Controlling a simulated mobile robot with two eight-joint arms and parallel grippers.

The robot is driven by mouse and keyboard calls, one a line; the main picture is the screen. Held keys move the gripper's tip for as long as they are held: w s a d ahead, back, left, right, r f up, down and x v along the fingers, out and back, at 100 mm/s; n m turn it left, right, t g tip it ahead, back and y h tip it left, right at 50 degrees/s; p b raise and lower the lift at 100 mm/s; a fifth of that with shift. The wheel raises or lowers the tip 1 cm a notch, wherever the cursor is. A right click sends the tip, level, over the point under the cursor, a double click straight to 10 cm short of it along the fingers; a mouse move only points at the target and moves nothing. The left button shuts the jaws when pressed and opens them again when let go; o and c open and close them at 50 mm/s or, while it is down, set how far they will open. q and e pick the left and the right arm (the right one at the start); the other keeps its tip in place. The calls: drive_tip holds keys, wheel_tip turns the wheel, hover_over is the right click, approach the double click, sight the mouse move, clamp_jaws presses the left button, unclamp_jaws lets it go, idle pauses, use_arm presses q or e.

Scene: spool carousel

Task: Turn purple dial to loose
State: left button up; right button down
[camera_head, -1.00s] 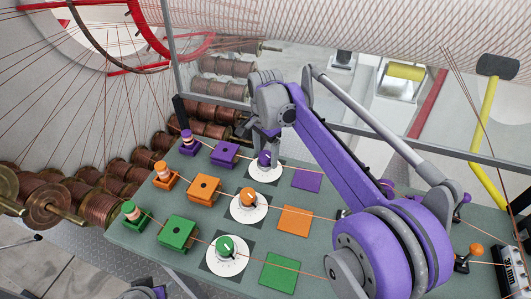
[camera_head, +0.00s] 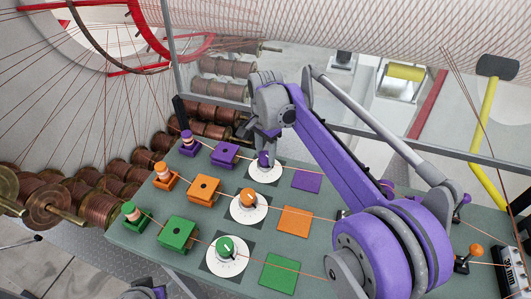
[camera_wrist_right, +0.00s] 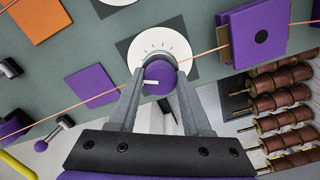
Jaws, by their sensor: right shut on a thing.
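The purple dial (camera_head: 263,159) is a round knob on a white disc at the back of the green board. It also shows in the right wrist view (camera_wrist_right: 158,74), with a white pointer mark on its near side and tick marks on the disc's far side. My right gripper (camera_head: 265,150) reaches down onto the dial. In the right wrist view its two fingers (camera_wrist_right: 158,85) are shut on the knob, one on each side. Labels beside the ticks are too small to read. A part of my left arm shows at the bottom left of the head view; its fingers are out of frame.
An orange dial (camera_head: 249,197) and a green dial (camera_head: 225,246) stand in front. A purple block (camera_head: 225,154) and a purple square (camera_head: 307,180) flank the purple dial. Copper wires cross the board. Copper spools (camera_head: 100,208) lie at the left.

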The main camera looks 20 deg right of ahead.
drive_tip(key=n, duration=0.5)
drive_tip(key=shift+p, duration=0.35)
drive_tip(key=n, duration=0.6)
drive_tip(key=shift+n, duration=0.4)
drive_tip(key=n, duration=0.5)
drive_tip(key=shift+p, duration=0.4)
drive_tip(key=n, duration=0.6)
drive_tip(key=shift+n, duration=0.4)
drive_tip(key=shift+c, duration=1.7)
unclamp_jaws()
